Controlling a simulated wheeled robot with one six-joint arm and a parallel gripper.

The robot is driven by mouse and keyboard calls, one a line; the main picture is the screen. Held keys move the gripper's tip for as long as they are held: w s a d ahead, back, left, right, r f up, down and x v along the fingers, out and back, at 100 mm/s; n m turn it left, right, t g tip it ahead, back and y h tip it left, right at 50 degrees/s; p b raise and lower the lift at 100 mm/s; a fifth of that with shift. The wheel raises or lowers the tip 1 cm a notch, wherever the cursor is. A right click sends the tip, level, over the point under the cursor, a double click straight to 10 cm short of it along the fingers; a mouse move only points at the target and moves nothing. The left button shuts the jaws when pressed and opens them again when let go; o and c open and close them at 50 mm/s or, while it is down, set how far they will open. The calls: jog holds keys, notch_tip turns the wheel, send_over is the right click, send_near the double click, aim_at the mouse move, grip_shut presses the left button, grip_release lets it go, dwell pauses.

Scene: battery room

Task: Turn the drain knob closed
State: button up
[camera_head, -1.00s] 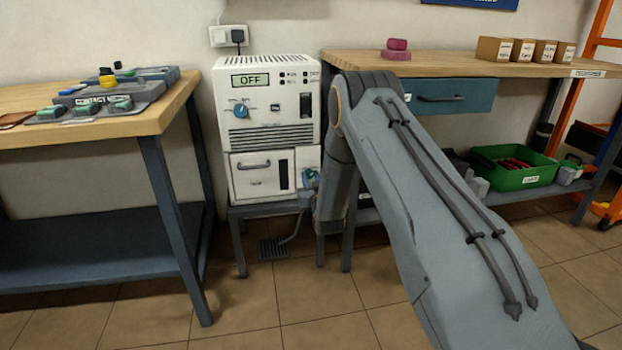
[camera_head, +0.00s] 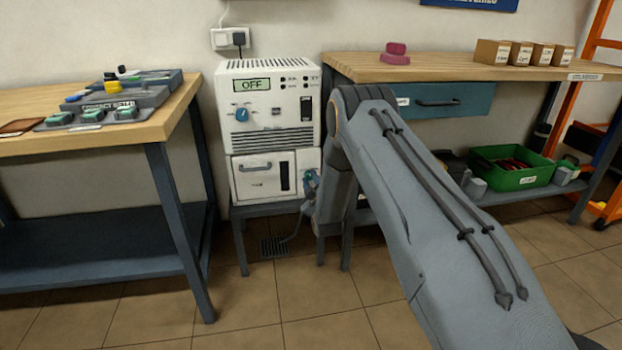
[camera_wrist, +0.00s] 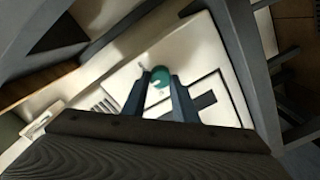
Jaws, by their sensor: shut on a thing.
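The white machine (camera_head: 263,140) stands on a low stand, and its display reads OFF. The teal drain knob (camera_head: 310,178) shows at the lower right of the machine's front, partly covered by my arm. In the wrist view the round teal knob (camera_wrist: 158,84) sits between the two fingers of my gripper (camera_wrist: 160,80), which is shut on it. In the head view my gripper is mostly hidden beside my arm. The knob's exact angle cannot be told.
A workbench (camera_head: 172,118) with several devices stands at the left. Another bench (camera_head: 440,70) with a teal drawer (camera_head: 445,101) is at the right, with a green crate (camera_head: 515,178) on its shelf. A floor drain (camera_head: 273,247) lies below the machine.

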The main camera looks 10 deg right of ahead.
jog(key=n+p, duration=0.1)
jog(key=n, duration=0.3)
jog(key=shift+a+n, duration=0.1)
jog(key=shift+n, duration=0.2)
jog(key=shift+f+n+p, duration=0.15)
jog(key=shift+n+p, duration=0.25)
jog(key=shift+n, duration=1.5)
jog(key=o, duration=1.1)
jog(key=shift+c, duration=0.2)
jog(key=shift+s, duration=0.1)
jog(key=s+p, duration=0.2)
jog(key=s, duration=0.5)
jog(key=shift+s, duration=0.35)
